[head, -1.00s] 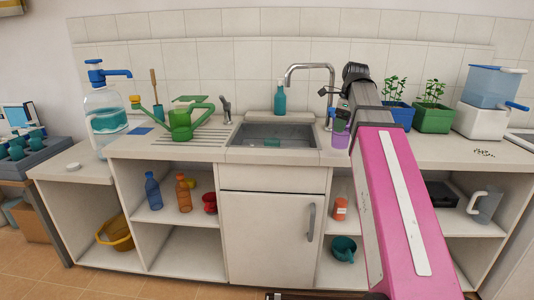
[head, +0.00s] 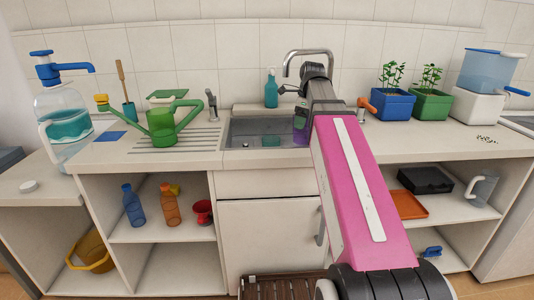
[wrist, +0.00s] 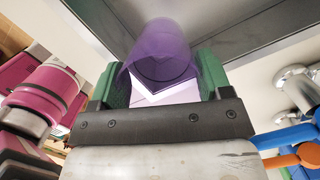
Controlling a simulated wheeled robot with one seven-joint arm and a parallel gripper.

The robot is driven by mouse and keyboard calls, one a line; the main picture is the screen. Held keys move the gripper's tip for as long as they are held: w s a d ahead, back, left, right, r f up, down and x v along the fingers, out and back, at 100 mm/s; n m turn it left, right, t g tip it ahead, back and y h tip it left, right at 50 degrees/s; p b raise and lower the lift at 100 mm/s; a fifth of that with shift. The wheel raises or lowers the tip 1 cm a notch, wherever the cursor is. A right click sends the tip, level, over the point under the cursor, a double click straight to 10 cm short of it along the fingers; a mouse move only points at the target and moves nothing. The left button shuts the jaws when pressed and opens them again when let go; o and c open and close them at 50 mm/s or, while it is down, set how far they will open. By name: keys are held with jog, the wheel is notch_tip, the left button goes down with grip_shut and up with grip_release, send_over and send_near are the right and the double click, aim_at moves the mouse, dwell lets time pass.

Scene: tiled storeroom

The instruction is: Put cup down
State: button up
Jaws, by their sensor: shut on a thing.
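The purple see-through cup (head: 301,138) is at the right side of the sink (head: 238,136), partly hidden by my arm in the head view. My gripper (head: 300,122) is shut on it. In the wrist view, the cup (wrist: 158,55) sits between the green finger pads of my gripper (wrist: 158,82), with grey sink metal behind it. I cannot tell whether the cup touches any surface.
A tap (head: 305,60) and a teal soap bottle (head: 271,90) stand behind the sink. A green watering can (head: 162,122) is on the left drainboard. Blue (head: 393,103) and green (head: 431,105) planters stand right. Counter in front of the planters is clear.

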jog(key=shift+w+a+f, duration=0.15)
jog(key=shift+w+f, duration=0.25)
jog(key=shift+f, duration=0.25)
jog(key=shift+w+f, duration=1.3)
jog(key=shift+w, duration=0.95)
jog(key=shift+w+f, duration=1.35)
jog(key=shift+w, duration=0.9)
jog(key=shift+w+f, duration=1.3)
jog(key=shift+w, duration=0.95)
jog(key=o, duration=1)
jog(key=shift+f, duration=0.1)
jog(key=shift+c, duration=0.2)
